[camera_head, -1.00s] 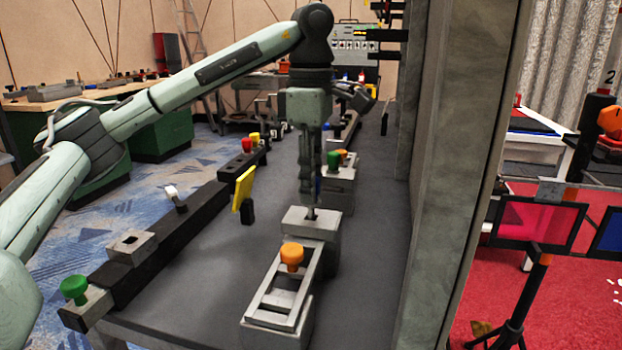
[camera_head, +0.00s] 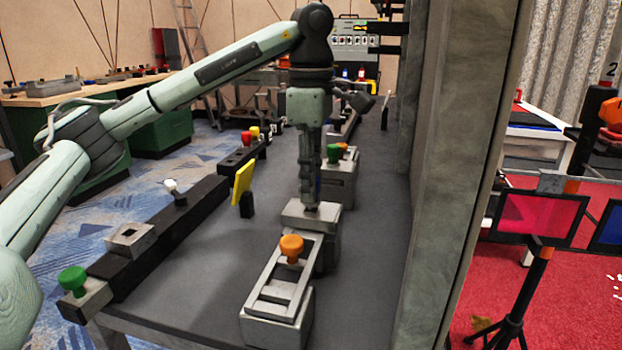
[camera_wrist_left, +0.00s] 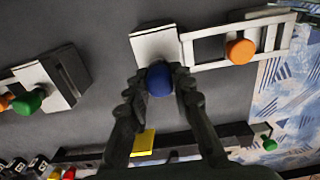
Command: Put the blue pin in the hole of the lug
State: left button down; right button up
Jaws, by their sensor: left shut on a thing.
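My left gripper (camera_head: 311,203) points straight down over a light grey block (camera_head: 328,220), which appears to be the lug. In the left wrist view the gripper (camera_wrist_left: 160,85) is shut on the blue pin (camera_wrist_left: 158,80), whose round blue head sits between the fingertips. The pin's head overlaps the near edge of the lug (camera_wrist_left: 153,45) there. The fingers hide most of the pin in the head view, and its lower end and the hole are hidden. I cannot tell whether the pin is inside the hole. My right gripper is not in view.
A grey slotted frame with an orange knob (camera_head: 291,247) stands just in front of the lug. A green-topped block (camera_head: 334,153) stands behind it. A yellow plate (camera_head: 243,183) stands to the left. A black rail with a green knob (camera_head: 73,280) runs along the left edge. A grey pillar rises at right.

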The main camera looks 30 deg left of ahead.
pick_arm(q)
jog(key=shift+f, duration=0.5)
jog(key=c, duration=1.2)
grip_release()
jog(key=shift+o, duration=0.4)
jog(key=o, duration=0.4)
jog(key=shift+c, duration=0.2)
